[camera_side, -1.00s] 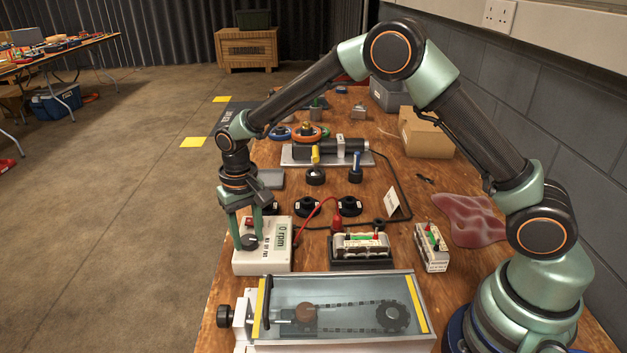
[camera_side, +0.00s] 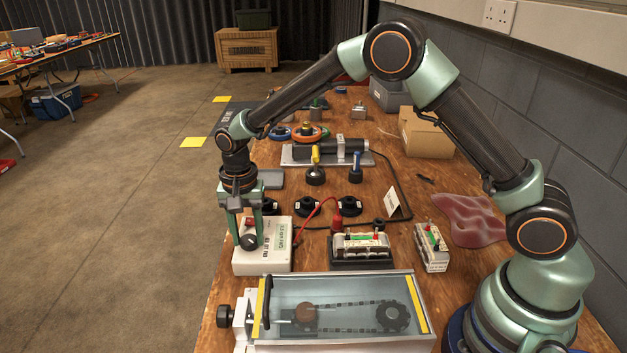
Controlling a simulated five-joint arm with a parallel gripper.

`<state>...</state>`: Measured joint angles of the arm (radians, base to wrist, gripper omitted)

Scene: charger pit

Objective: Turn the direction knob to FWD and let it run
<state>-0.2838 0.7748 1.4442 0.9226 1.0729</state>
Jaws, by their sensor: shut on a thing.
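The control box (camera_side: 248,263) is white and stands near the table's left edge. Its dark round direction knob (camera_side: 249,242) is on the box's top face. My gripper (camera_side: 247,238) points straight down and is shut on the knob, with one green finger on each side. The fingers partly hide the knob, and I cannot tell its exact pointer position. A red button (camera_side: 249,221) shows between the fingers. The green display (camera_side: 282,235) shows small text I cannot read clearly.
A clear-covered chain drive (camera_side: 345,304) stands in front of the box. A battery pack in a dark tray (camera_side: 360,265) sits to the right, with another pack (camera_side: 432,247) beyond it. Black round parts (camera_side: 307,207) stand behind.

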